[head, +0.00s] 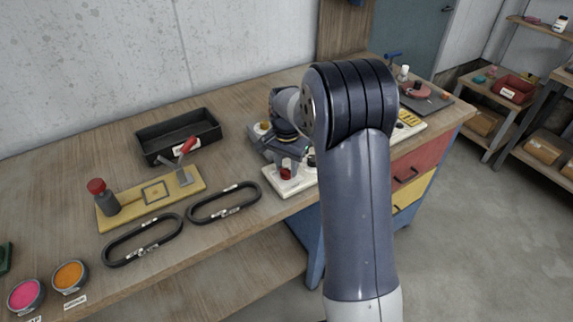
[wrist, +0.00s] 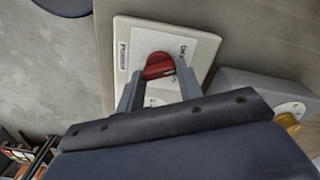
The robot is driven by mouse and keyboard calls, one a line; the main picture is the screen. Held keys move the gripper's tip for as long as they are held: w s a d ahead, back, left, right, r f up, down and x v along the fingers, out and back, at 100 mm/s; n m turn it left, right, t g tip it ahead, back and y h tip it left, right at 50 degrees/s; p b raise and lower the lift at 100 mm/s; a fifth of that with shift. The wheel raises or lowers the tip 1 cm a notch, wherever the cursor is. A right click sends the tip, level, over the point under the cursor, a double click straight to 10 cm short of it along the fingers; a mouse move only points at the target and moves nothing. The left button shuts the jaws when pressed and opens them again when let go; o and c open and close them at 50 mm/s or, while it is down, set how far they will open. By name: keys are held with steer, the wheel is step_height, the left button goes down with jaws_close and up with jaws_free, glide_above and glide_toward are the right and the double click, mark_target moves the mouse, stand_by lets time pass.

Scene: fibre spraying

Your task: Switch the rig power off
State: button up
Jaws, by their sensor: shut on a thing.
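A white power panel (wrist: 134,38) with a printed label carries a red rotary knob (wrist: 158,66). In the head view the panel (head: 276,184) lies near the table's front edge, and the knob (head: 286,174) shows at its left part. My gripper (wrist: 159,74) is over the panel with one finger on each side of the knob, shut on it. In the head view my gripper (head: 290,163) points down at the knob, and my arm hides the panel's right part. The exact setting of the knob is hard to read.
Left on the wooden table are a black tray (head: 150,150), a yellow board (head: 130,213) with a red-handled lever, two black oval bands (head: 143,240) and pots of pink (head: 26,295) and orange (head: 69,275). A grey box with a yellow knob (head: 263,127) stands close behind my gripper.

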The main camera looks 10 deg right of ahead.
mark_target(286, 169)
steer(key=shift+n, duration=0.9)
steer(key=o, duration=1)
step_height(286, 169, up, 11)
steer(key=shift+f, duration=0.1)
